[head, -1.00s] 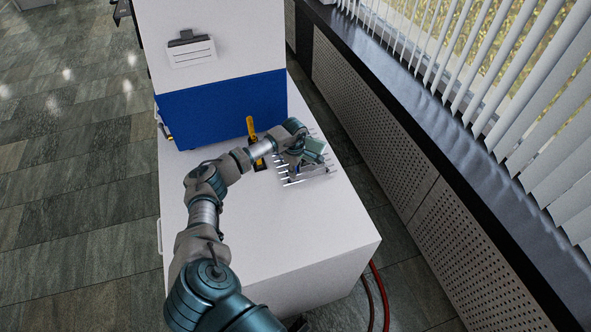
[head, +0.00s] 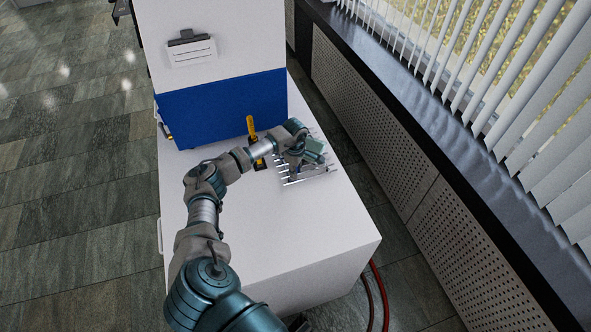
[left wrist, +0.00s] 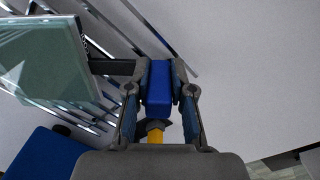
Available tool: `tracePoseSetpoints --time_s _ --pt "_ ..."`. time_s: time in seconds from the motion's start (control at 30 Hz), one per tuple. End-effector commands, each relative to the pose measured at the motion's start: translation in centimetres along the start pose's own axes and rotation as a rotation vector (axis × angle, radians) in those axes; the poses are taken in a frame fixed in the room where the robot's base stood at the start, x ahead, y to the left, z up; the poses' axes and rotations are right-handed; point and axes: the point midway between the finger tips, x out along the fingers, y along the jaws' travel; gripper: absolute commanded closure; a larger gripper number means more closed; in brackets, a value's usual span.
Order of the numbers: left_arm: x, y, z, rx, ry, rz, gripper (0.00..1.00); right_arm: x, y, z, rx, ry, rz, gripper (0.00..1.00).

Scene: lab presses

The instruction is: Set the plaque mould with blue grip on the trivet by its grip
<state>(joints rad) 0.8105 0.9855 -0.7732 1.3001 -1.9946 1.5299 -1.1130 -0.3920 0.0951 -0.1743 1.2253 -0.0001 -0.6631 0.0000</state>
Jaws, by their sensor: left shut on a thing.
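My left gripper (head: 303,158) is over the trivet (head: 318,174), a rack of shiny metal rods on the white worktop. In the left wrist view, the gripper (left wrist: 160,92) is shut on the blue grip (left wrist: 158,82). The grip joins by a dark bar to the plaque mould (left wrist: 40,62), a greenish flat block with a pale star-like shape. The mould also shows in the head view (head: 315,148), beside the gripper. The trivet's rods (left wrist: 115,32) lie behind the mould in the left wrist view. I cannot tell whether the mould touches them. My right gripper is out of view.
A press with a blue lower front (head: 220,105) stands at the back of the white worktop (head: 270,235). A yellow handle (head: 251,127) stands upright left of the gripper. The worktop's front part is clear. A perforated panel and window blinds are to the right.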

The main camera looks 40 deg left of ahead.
Motion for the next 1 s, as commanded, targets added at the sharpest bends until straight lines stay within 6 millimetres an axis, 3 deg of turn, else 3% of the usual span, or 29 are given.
tracePoseSetpoints --time_s 0.87,0.9,1.0 --pt "0.69 0.09 0.00 -0.001 0.000 0.004 1.00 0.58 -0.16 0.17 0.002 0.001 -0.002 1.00" --pt "0.71 0.10 -0.02 -0.001 -0.001 0.004 0.75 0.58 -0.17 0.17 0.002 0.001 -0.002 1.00" --pt "0.69 0.08 -0.01 -0.001 0.000 0.004 0.50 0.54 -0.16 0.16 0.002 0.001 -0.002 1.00"
